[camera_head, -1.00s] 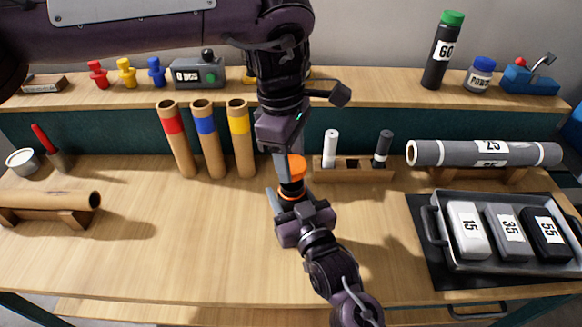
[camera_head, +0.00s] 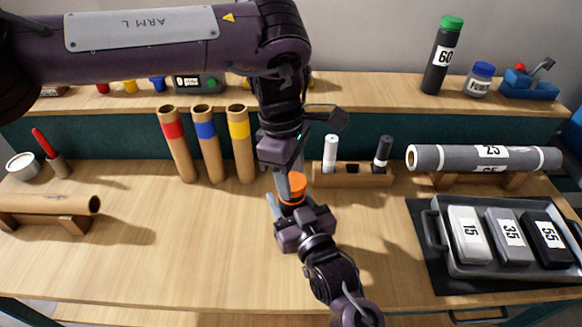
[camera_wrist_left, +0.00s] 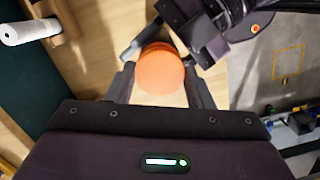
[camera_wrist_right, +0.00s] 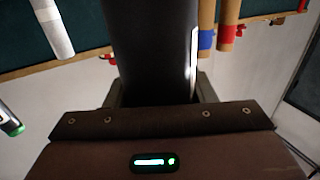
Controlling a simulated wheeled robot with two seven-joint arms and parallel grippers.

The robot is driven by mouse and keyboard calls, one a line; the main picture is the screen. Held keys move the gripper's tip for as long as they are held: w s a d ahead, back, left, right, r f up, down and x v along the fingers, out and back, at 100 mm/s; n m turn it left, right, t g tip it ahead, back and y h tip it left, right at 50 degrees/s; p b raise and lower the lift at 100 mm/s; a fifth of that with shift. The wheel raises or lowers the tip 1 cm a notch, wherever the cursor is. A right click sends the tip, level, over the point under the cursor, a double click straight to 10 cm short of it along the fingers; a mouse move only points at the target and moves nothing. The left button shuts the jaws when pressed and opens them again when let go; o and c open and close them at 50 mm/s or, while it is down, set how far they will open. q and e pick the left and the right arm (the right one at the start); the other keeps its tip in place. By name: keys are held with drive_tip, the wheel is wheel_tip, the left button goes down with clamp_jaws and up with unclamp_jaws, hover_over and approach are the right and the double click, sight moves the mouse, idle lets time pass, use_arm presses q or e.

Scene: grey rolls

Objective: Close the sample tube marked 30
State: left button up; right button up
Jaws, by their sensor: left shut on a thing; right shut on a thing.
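The orange cap (camera_head: 297,184) is between the fingers of my left gripper (camera_head: 287,186), which reaches down from above. In the left wrist view the cap (camera_wrist_left: 160,70) shows as an orange disc between both fingers. My right gripper (camera_head: 290,208), coming from the front, is shut on the dark sample tube (camera_wrist_right: 155,45), which fills the middle of the right wrist view. The cap is directly over the tube's top, with no clear gap showing. The fingers hide most of the tube and the joint, so I cannot tell whether the cap is seated. No number 30 shows.
Behind stand cardboard tubes with red, blue and yellow bands (camera_head: 207,140) and a wooden rack (camera_head: 350,178) with two markers. At right are a grey roll (camera_head: 450,157) and a tray (camera_head: 442,235) of numbered boxes. A bottle marked 60 (camera_head: 436,68) stands on the shelf.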

use_arm(q)
drive_tip(key=shift+f, duration=0.6)
idle(0.5)
drive_tip(key=m, duration=0.5)
drive_tip(key=shift+w, duration=0.1)
drive_tip(key=m, duration=0.3)
drive_tip(key=shift+d+m+y, duration=0.15)
drive_tip(key=shift+m+y, duration=0.15)
drive_tip(key=shift+m+g, duration=0.4)
drive_tip(key=shift+m, duration=0.5)
drive_tip(key=o, duration=1)
